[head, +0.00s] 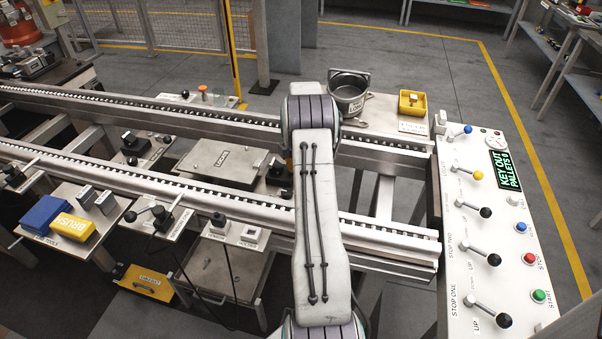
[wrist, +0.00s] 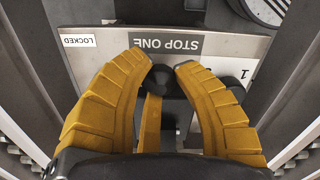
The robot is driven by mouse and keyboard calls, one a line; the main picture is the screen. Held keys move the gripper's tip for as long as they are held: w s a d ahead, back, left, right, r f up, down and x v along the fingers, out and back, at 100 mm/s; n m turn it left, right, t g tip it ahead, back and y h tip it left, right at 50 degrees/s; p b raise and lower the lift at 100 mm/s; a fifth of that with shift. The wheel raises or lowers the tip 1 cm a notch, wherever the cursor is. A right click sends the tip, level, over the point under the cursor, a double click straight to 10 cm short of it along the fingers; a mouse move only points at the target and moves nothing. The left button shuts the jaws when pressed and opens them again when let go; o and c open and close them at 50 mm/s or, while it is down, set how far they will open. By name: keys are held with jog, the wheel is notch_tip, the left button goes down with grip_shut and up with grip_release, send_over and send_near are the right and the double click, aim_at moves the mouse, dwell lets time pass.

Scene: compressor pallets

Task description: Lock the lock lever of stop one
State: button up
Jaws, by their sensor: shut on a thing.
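In the wrist view, the stop one plate (wrist: 110,50) is pale, with a grey STOP ONE label and a white LOCKED label, both upside down. LOCKED is at the left end, and a numeral 1 shows to the right. My gripper (wrist: 165,72) has its two yellow fingers closed in around the dark end of the lock lever (wrist: 160,80), over the middle of the plate. A narrow yellowish bar runs down from it between the fingers. The fingers hide much of the lever, so its exact angle is hard to tell. The head view does not show my gripper.
Metal rails frame the plate on both sides in the wrist view. In the head view, a control panel (head: 465,260) with several levers and buttons stands at the right. Conveyor rails (head: 390,240) cross the middle. A tool shelf (head: 60,240) with blue and yellow blocks is at left.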

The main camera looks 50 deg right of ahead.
grip_shut()
jog(key=n, duration=0.1)
jog(key=s+d+n, duration=0.1)
jog(key=n, duration=0.1)
jog(key=d+n, duration=0.1)
jog(key=shift+s+d+p, duration=0.1)
jog(key=shift+s+p, duration=0.2)
jog(key=shift+s+d+f+n+p, duration=0.1)
jog(key=shift+d+n+p, duration=0.15)
jog(key=shift+d+n, duration=0.6)
jog(key=shift+s+d+r+n+p, duration=0.1)
jog(key=shift+d+n+p, duration=0.2)
jog(key=shift+n, duration=1.05)
jog(key=shift+s+d+f+n+p, duration=0.15)
jog(key=shift+d+n, duration=0.5)
jog(key=shift+n, duration=0.45)
jog(key=shift+w, duration=0.1)
